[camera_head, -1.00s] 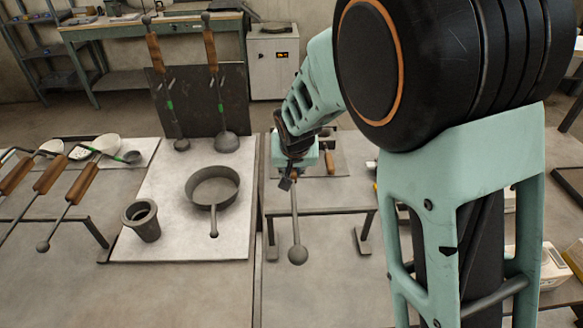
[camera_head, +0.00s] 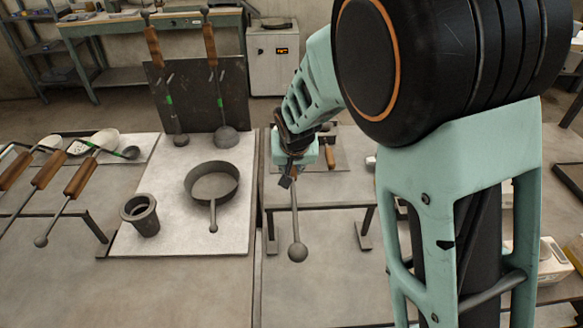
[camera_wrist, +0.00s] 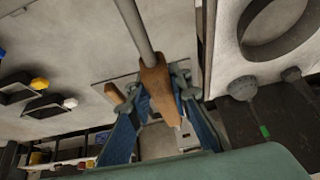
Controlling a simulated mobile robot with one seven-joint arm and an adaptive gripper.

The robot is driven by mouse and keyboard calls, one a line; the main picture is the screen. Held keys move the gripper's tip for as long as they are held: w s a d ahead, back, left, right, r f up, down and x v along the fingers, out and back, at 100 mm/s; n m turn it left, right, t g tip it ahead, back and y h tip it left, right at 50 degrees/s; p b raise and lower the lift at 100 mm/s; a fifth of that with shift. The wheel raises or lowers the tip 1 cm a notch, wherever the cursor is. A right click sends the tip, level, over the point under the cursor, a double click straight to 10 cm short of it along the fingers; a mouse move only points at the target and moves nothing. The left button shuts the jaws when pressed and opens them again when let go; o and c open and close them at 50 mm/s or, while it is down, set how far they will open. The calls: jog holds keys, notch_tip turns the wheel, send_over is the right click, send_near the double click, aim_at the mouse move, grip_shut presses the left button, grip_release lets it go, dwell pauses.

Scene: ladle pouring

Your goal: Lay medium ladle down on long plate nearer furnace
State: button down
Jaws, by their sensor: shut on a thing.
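My gripper (camera_head: 296,165) is shut on the wooden handle of a ladle (camera_head: 295,220); the handle also shows in the wrist view (camera_wrist: 155,85). A cabinet with a lit display (camera_head: 274,62), perhaps the furnace, stands at the back.
Two ladles (camera_head: 225,136) lean against a dark upright panel (camera_head: 205,85) behind the pan. Several wooden-handled tools (camera_head: 46,174) rest on a rack at the left. A small flat plate (camera_head: 340,150) lies behind my gripper. The front of the table is bare.

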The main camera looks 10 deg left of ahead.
jog(key=c, duration=1.7)
grip_release()
jog(key=shift+r, duration=0.15)
jog(key=shift+s+f, duration=0.15)
jog(key=shift+f, duration=0.1)
jog(key=shift+s+r, duration=0.1)
jog(key=shift+r, duration=0.25)
jog(key=v, duration=1.1)
jog(key=shift+r, duration=0.15)
notch_tip(320, 180, up, 7)
jog(key=p, duration=0.4)
jog(key=shift+d+r, duration=0.1)
jog(key=shift+r, duration=0.05)
